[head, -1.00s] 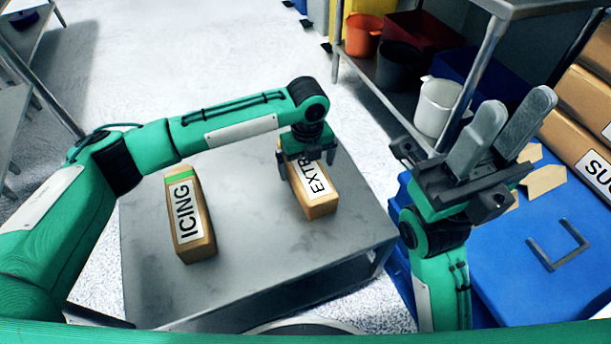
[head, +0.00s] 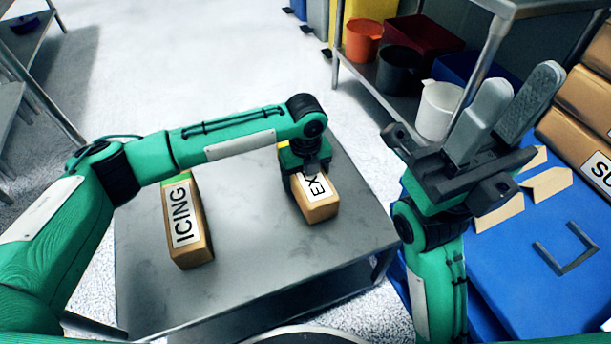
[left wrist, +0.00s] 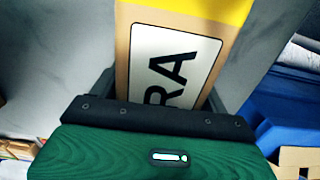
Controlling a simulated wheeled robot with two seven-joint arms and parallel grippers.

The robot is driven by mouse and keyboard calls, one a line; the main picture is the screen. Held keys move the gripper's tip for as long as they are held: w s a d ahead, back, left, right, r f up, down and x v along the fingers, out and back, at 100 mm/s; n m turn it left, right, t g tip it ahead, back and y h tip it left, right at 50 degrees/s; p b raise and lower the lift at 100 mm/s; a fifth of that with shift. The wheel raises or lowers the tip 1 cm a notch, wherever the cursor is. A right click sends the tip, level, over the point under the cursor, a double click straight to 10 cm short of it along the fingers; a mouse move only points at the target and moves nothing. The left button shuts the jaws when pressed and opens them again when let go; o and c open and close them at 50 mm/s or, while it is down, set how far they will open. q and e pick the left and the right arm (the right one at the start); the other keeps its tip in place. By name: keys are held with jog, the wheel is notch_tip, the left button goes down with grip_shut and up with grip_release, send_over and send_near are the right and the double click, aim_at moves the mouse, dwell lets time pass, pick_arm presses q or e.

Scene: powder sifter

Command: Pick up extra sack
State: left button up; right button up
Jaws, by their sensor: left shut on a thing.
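The extra sack (head: 321,207) is a tan block with a white label and a yellow band. It is on or just above the grey metal table; I cannot tell if it touches. My left gripper (head: 308,174) comes down over it from above and is shut on it, hiding part of its label. In the left wrist view the sack (left wrist: 221,50) lies between the jaws, with "RA" readable. My right gripper (head: 523,82) is raised at the right, its two grey fingers pointing up with a narrow gap, empty.
The icing sack (head: 188,225) stands on the grey table (head: 245,265) left of the extra sack. A blue surface (head: 500,270) with cardboard pieces and a metal handle lies right. Stacked tan sacks (head: 583,97) and a shelf with buckets (head: 437,108) stand behind.

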pick_arm(q)
jog(key=shift+r, duration=0.1)
jog(key=shift+c, duration=0.9)
